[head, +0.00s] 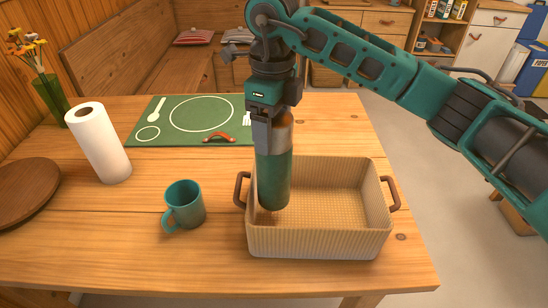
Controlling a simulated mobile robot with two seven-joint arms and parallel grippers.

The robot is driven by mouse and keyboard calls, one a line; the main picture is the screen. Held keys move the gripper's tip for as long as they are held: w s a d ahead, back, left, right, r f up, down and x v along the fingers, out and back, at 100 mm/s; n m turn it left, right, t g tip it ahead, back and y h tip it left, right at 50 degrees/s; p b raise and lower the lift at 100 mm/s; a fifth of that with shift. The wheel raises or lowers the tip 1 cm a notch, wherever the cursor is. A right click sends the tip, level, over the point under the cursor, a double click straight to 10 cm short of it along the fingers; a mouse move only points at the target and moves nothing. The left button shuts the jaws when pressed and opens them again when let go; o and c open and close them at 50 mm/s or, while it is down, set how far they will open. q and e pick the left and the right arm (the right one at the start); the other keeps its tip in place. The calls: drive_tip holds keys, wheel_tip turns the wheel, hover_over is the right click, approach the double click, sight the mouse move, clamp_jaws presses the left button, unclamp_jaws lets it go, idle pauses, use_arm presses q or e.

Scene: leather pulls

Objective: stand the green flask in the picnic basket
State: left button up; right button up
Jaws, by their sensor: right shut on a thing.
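The flask's lower end shows inside the left part of the picnic basket (320,243), in front of the basket's back wall. I cannot tell whether its base touches the basket floor. The basket is a ribbed beige box with a brown handle at each side, and the rest of its floor is bare. My left gripper is not in view.
A teal mug (184,206) stands left of the basket. A paper towel roll (99,144), a brown round plate (25,192) and a vase of flowers (51,98) are further left. A green place mat (190,119) lies behind. The table's right edge is near the basket.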

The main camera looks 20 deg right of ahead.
sight(273, 158)
wheel_tip(273, 158, down, 7)
drive_tip(key=shift+r, duration=0.2)
drive_tip(key=shift+f, duration=0.25)
drive_tip(key=shift+f, duration=0.2)
drive_tip(key=o, duration=1.6)
